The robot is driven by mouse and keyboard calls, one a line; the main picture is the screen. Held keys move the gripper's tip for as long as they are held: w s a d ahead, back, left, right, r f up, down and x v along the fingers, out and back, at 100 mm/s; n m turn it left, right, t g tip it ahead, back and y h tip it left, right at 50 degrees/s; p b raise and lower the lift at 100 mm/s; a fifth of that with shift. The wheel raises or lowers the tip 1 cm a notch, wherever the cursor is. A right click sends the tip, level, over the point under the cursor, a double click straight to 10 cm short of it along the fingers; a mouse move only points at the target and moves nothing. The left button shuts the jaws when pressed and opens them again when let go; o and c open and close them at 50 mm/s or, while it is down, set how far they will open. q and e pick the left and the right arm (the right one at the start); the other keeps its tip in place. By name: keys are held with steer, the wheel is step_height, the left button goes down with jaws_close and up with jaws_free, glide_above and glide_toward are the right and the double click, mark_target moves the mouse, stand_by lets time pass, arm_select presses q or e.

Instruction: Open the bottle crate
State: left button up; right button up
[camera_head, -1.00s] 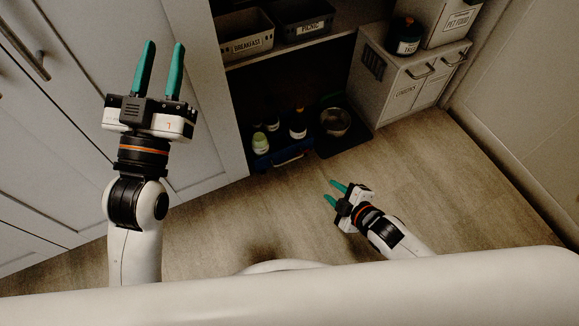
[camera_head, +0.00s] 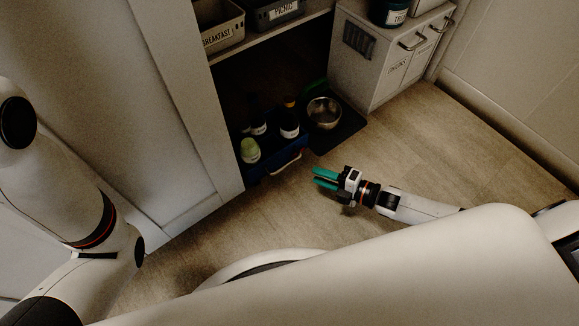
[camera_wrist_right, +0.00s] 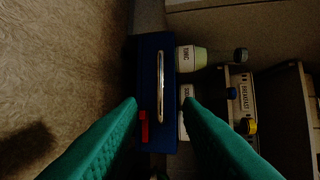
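The blue bottle crate (camera_head: 268,166) sits low in the dark bay under the shelf, with several bottles in it. Its pale bar handle (camera_head: 286,164) is on the front face. In the right wrist view, the crate (camera_wrist_right: 149,52) shows its blue front, the shiny handle (camera_wrist_right: 161,84) and a red part (camera_wrist_right: 144,126). My right gripper (camera_head: 316,178) is open and empty, just right of the crate front and apart from the handle. In the wrist view its teal fingers (camera_wrist_right: 160,104) stand on either side of the handle's line. My left gripper is out of view; only its arm shows.
A metal bowl (camera_head: 323,112) on a dark mat (camera_head: 340,133) stands right of the crate. A white cabinet (camera_head: 385,60) is behind it. A tall door panel (camera_head: 185,110) borders the crate's left. The wooden floor (camera_head: 420,140) in front is clear.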

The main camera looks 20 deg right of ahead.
steer(key=b+x, duration=0.4)
steer(key=x, duration=0.5)
steer(key=shift+f, duration=0.1)
steer(key=shift+w+a, duration=0.3)
jaws_close()
